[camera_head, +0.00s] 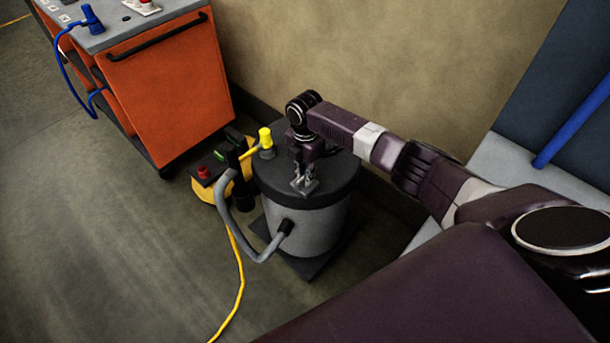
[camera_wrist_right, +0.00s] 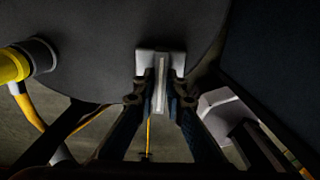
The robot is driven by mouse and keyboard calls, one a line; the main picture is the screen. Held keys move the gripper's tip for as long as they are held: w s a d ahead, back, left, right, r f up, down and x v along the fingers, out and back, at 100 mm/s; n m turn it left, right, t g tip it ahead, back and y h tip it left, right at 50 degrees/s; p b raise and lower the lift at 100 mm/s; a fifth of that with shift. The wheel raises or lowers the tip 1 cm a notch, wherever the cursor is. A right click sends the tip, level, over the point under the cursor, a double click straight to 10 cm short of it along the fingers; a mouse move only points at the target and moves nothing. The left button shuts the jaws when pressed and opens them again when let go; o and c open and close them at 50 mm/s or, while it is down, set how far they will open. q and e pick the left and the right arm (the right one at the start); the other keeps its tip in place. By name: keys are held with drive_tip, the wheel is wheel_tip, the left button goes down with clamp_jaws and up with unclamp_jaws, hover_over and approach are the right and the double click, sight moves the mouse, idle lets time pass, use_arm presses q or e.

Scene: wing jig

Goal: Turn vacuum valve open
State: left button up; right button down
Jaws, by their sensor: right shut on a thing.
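The vacuum is a grey canister (camera_head: 325,222) with a dark round lid (camera_head: 335,178), standing on the floor near the wall. A small grey metal valve handle (camera_head: 306,187) sits at the front of the lid. My right gripper (camera_head: 303,176) reaches down from above and is shut on this valve handle. In the right wrist view, the valve handle (camera_wrist_right: 161,88) stands between the two fingertips, with a pale block behind it. Whether the valve is turned cannot be told. My left gripper is not in view.
A yellow fitting (camera_head: 265,138) stands at the lid's left edge. A grey hose (camera_head: 232,222) loops down the canister's left side, beside a yellow unit (camera_head: 208,185) with a red knob. An orange cart (camera_head: 170,90) stands at the back left. A yellow cable (camera_head: 240,275) crosses the floor.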

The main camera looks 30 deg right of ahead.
drive_tip(key=shift+w+r, duration=0.1)
drive_tip(key=c, duration=2)
unclamp_jaws()
wheel_tip(320, 180, up, 12)
